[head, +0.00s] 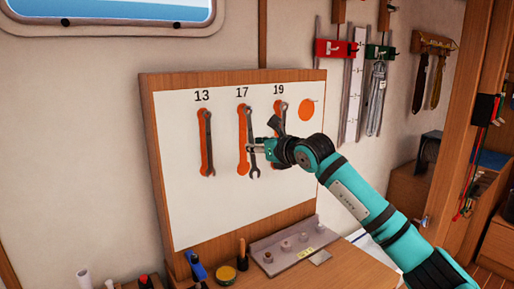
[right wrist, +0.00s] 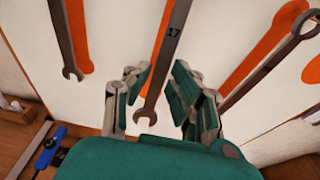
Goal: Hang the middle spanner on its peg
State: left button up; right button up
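The middle spanner, marked 17 (right wrist: 165,55), hangs upright on the white board (head: 180,215) under the label 17, jaw end down. In the head view the middle spanner (head: 249,125) lies just right of its orange outline (head: 242,145); its peg is too small to make out. My right gripper (right wrist: 158,82) is open, with a finger on each side of the spanner's lower shank and gaps visible between. The right gripper (head: 262,146) also shows in the head view, in front of the board. My left gripper is not in view.
The 13 spanner (head: 208,140) hangs to the left. The 19 spanner (right wrist: 285,55) hangs close on the right, partly hidden by my arm in the head view. Below are a grey block with sockets (head: 285,247), a blue-handled tool (head: 196,266) and a small tin (head: 226,273).

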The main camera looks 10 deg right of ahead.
jog(key=o, duration=0.4)
jog(key=shift+c, duration=0.2)
